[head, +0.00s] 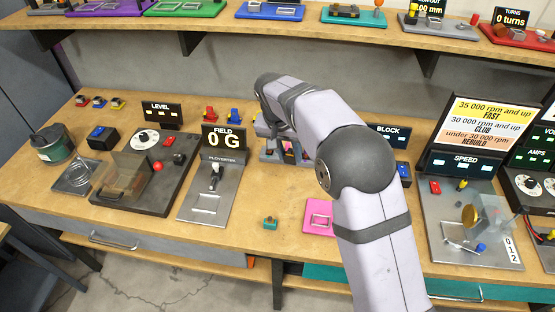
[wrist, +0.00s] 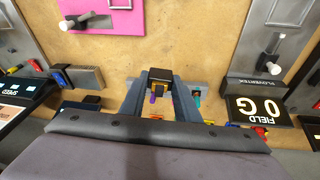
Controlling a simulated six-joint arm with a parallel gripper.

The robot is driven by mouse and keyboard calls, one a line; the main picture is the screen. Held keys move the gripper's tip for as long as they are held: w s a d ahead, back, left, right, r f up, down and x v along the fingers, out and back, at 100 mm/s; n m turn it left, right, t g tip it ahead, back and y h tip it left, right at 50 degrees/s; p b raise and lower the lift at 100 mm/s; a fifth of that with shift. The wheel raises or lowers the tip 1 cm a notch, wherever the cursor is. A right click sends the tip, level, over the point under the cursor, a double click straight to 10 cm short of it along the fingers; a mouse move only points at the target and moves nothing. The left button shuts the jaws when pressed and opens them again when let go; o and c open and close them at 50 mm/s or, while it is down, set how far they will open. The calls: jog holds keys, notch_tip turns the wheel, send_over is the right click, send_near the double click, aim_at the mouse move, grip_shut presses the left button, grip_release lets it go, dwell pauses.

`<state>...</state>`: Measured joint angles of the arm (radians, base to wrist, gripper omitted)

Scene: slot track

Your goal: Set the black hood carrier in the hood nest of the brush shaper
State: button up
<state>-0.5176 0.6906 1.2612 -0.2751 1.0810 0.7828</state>
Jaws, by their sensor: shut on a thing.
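In the wrist view my gripper (wrist: 160,88) is shut on a small block with a black top and yellow sides, which looks like the black hood carrier (wrist: 160,74). It is held between the two fingertips, above the bench. In the head view my arm hides most of the gripper and the held block. No label reading brush shaper is legible. A pink plate with a pale rectangular frame (head: 319,217) lies near the bench's front; it also shows at the top of the wrist view (wrist: 122,18). I cannot tell whether it is the brush shaper.
Left of my arm is the grey FIELD station (head: 207,190) with its 0 G display (head: 223,138). A grey rack with coloured pieces (head: 272,155) is partly hidden by the arm. A small teal block (head: 270,222) lies at the front. The SPEED station (head: 470,225) stands right.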

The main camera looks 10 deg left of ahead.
jog(key=d+r+m+p, duration=0.1)
jog(key=d+r+p, duration=0.2)
jog(key=d, duration=0.3)
jog(key=p, duration=0.4)
send_over(321, 220)
jog(key=d, duration=0.3)
jog(key=x, duration=0.3)
jog(key=shift+a+f, duration=0.1)
jog(key=shift+a, duration=0.15)
jog(key=shift+n+y, duration=0.4)
jog(key=shift+n, duration=0.1)
jog(key=s+f, duration=0.4)
jog(key=f, duration=0.1)
jog(key=shift+s+f, duration=0.3)
jog(key=shift+s, duration=0.1)
jog(key=shift+n+y, duration=0.4)
jog(key=shift+n, duration=0.3)
jog(key=w+a, duration=0.3)
jog(key=shift+f, duration=0.35)
jog(key=shift+f+b, duration=0.15)
jog(key=shift+b, duration=0.25)
jog(key=shift+s+b+x, duration=0.25)
jog(key=shift+b+x, duration=0.65)
jog(key=shift+x, duration=0.15)
jog(key=shift+s+b+x, duration=0.2)
jog(key=shift+b+x, duration=0.75)
jog(key=shift+x, duration=0.05)
jog(key=shift+s+b+x, duration=0.25)
jog(key=shift+b+x, duration=0.65)
jog(key=shift+x, duration=0.15)
